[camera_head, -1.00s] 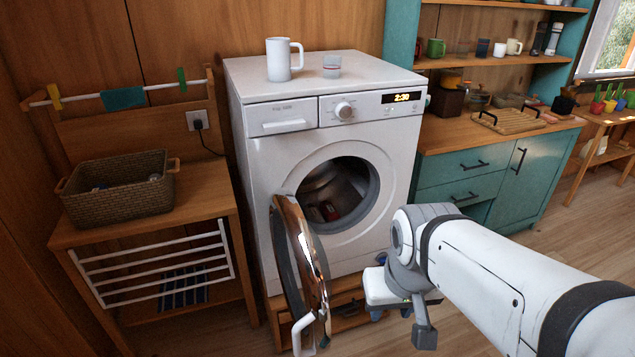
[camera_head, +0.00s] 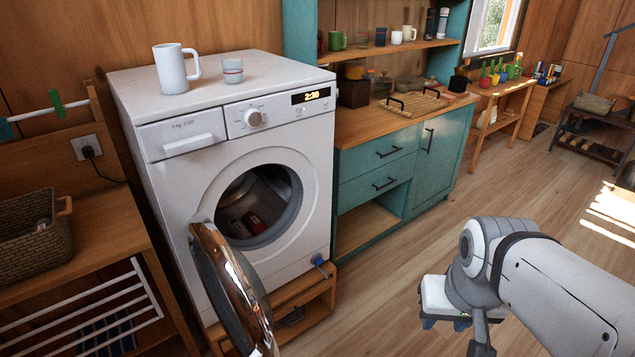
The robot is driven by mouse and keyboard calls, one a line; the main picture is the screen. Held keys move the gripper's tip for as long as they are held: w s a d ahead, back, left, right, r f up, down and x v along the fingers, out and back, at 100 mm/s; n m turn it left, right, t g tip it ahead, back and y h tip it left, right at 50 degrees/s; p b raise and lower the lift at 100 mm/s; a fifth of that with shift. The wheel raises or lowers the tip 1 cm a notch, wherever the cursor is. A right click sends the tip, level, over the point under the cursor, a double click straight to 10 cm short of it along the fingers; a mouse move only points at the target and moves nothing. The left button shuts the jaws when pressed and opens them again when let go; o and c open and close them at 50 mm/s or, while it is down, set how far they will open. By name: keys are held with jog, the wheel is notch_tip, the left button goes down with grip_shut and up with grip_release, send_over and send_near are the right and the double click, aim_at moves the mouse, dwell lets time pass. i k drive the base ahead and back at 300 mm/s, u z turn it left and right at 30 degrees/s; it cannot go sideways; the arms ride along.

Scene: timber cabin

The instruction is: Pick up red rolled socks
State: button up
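A small red item (camera_head: 254,221) lies inside the drum of the white washing machine (camera_head: 160,190), among dark cloth. It may be the red rolled socks, but it is too small and shaded to be sure. The machine's round door (camera_head: 232,290) stands open, swung out toward the lower left. My gripper (camera_head: 445,322) is at the lower right, over the floor and well apart from the machine. It points down and away from view, so its fingers are mostly hidden and their opening does not show.
A white mug (camera_head: 172,68) and a small glass (camera_head: 232,71) stand on the machine. A wicker basket (camera_head: 30,228) sits on a wooden stand at left. A teal cabinet (camera_head: 375,175) stands right of the machine. Wooden floor (camera_head: 390,265) is clear between cabinet and arm.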

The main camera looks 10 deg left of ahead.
aim_at(251, 220)
jog(key=z, duration=1.5)
jog(key=i, duration=2.05)
jog(key=u, duration=1.4)
jog(key=k, duration=0.1)
jog(key=u, duration=2.1)
jog(key=i, duration=1)
jog(key=u, duration=0.05)
